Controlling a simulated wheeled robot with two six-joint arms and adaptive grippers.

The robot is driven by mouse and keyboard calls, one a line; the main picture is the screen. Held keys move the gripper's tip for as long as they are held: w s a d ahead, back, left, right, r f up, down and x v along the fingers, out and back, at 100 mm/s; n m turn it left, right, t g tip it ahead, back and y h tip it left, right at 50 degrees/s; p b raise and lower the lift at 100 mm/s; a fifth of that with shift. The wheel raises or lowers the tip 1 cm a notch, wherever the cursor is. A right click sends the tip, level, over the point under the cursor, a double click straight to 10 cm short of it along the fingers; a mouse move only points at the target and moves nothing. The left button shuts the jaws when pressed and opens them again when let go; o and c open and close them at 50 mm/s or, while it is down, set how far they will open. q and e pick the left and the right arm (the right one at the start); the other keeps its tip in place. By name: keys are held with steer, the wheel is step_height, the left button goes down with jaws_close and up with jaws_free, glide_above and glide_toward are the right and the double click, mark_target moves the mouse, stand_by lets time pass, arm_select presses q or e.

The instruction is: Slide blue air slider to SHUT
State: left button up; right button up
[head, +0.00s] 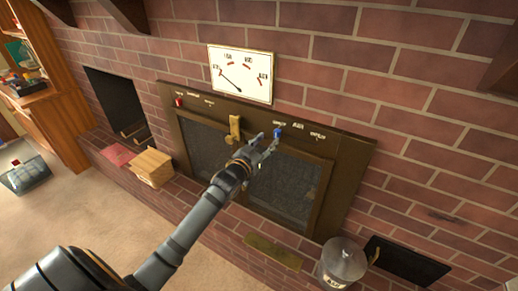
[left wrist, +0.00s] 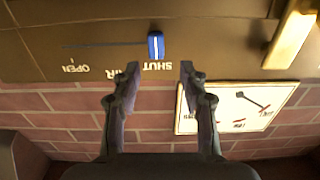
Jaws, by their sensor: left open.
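The blue air slider (head: 278,132) is a small blue knob on the brown metal strip above the stove doors. It sits under the SHUT label in the head view. In the upside-down left wrist view, the blue slider (left wrist: 156,45) stands at the SHUT end of its thin dark slot, with OPEN at the far end. My left gripper (head: 268,141) is just beside the knob. In the left wrist view the open fingers (left wrist: 160,72) are spread wide, with the SHUT label and the knob beyond their tips. My right gripper is not in view.
A brass latch (head: 235,128) stands out from the stove front left of the slider. A red knob (head: 179,101) is farther left. A white dial gauge (head: 241,73) is above on the brick wall. A metal canister (head: 342,262) stands on the hearth at lower right.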

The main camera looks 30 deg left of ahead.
arm_select(q)
steer(key=s, duration=0.6)
steer(key=shift+s+a, duration=0.15)
steer(key=shift+s, duration=0.25)
steer(key=s+a+f+n+g+y+p, duration=0.1)
steer(key=a+f+g, duration=0.15)
steer(key=f, duration=0.65)
steer(key=a+f+g+y+p, duration=0.15)
steer(key=a+f, duration=0.25)
steer(key=f, duration=0.4)
steer(key=s+a+f+g, duration=0.15)
steer(key=s+f, duration=0.35)
steer(key=f, duration=0.5)
steer(key=s+a+f+g, duration=0.1)
steer(key=s+f+g, duration=0.2)
steer(key=s+f, duration=0.5)
steer(key=s+d+f+g+p, duration=0.1)
steer(key=s+d+f+g, duration=0.1)
steer(key=s+f, duration=0.5)
steer(key=s+d+f+g+p, duration=0.1)
steer(key=s+d+f+g, duration=0.2)
steer(key=s, duration=1.1)
steer(key=s+d+f+m+g+h+p, duration=0.1)
steer(key=s+d+f+g, duration=0.2)
steer(key=s+f, duration=0.7)
steer(key=shift+s+d+f, duration=0.3)
steer(key=shift+d+f, duration=0.2)
steer(key=shift+d, duration=0.75)
